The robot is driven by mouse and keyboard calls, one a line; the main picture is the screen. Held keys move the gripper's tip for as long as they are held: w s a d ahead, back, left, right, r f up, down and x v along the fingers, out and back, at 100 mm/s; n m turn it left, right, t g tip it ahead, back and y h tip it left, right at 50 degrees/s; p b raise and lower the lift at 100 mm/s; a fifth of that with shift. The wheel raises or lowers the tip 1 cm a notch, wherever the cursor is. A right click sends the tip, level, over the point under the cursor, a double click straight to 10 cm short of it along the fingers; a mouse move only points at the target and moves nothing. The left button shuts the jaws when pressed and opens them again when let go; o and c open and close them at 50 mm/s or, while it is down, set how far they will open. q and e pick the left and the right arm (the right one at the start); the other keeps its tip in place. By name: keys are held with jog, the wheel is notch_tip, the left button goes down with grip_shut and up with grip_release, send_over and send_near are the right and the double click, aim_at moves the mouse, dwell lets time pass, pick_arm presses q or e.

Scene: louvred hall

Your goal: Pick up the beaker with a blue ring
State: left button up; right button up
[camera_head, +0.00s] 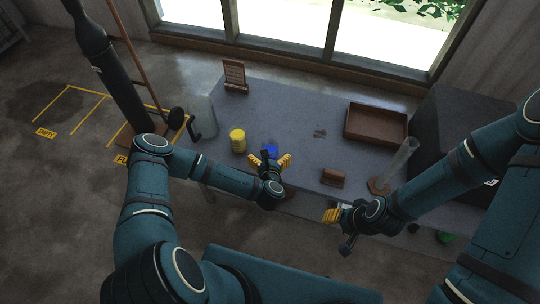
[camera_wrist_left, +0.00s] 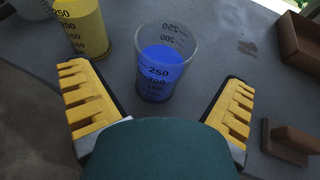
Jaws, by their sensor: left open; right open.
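A clear beaker with graduation marks and a blue band or filling (camera_wrist_left: 165,68) stands upright on the grey table. It also shows in the head view as a small blue patch (camera_head: 271,147), partly hidden by my left gripper. My left gripper (camera_head: 270,158) is open, its yellow fingers spread wide to either side just in front of the beaker. In the left wrist view the beaker is between and beyond the fingertips, with no visible contact. My right gripper (camera_head: 333,215) is at the table's front edge, far from the beaker, and appears empty.
A yellow beaker (camera_head: 238,140) stands close left of the blue one. A brown block with a handle (camera_head: 333,177), a tall glass cylinder (camera_head: 395,168) and a brown tray (camera_head: 376,124) are to the right. A small sign (camera_head: 235,75) stands behind. Bare table lies behind the beaker.

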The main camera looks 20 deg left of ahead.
aim_at(270, 145)
pick_arm(q)
jog(key=b+x, duration=0.1)
jog(key=x, duration=0.4)
jog(key=shift+w+d, duration=0.1)
jog(key=shift+d, duration=0.05)
jog(key=shift+c, duration=0.3)
jog(key=c, duration=1.3)
